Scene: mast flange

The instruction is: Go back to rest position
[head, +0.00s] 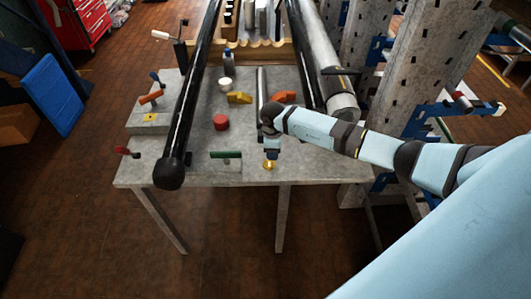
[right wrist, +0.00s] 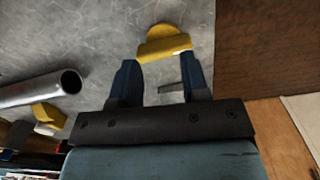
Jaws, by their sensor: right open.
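My right arm comes in from the right in the head view. Its gripper (head: 271,153) points down over the front part of the grey table (head: 330,172). In the right wrist view the two dark blue fingers of this gripper (right wrist: 159,75) stand apart with nothing held between them. A yellow part (right wrist: 164,44) with a rounded knob lies just beyond the fingertips. It also shows as a small yellow piece (head: 269,165) below the gripper in the head view. I cannot tell whether a finger touches it. My left gripper is not in view.
A long black tube (head: 192,95) and a grey pipe (head: 325,60) run along the table. A red cylinder (head: 221,122), a yellow block (head: 239,97) and a green-handled tool (head: 226,154) lie on it. A concrete mast (head: 425,60) stands right. Floor in front is clear.

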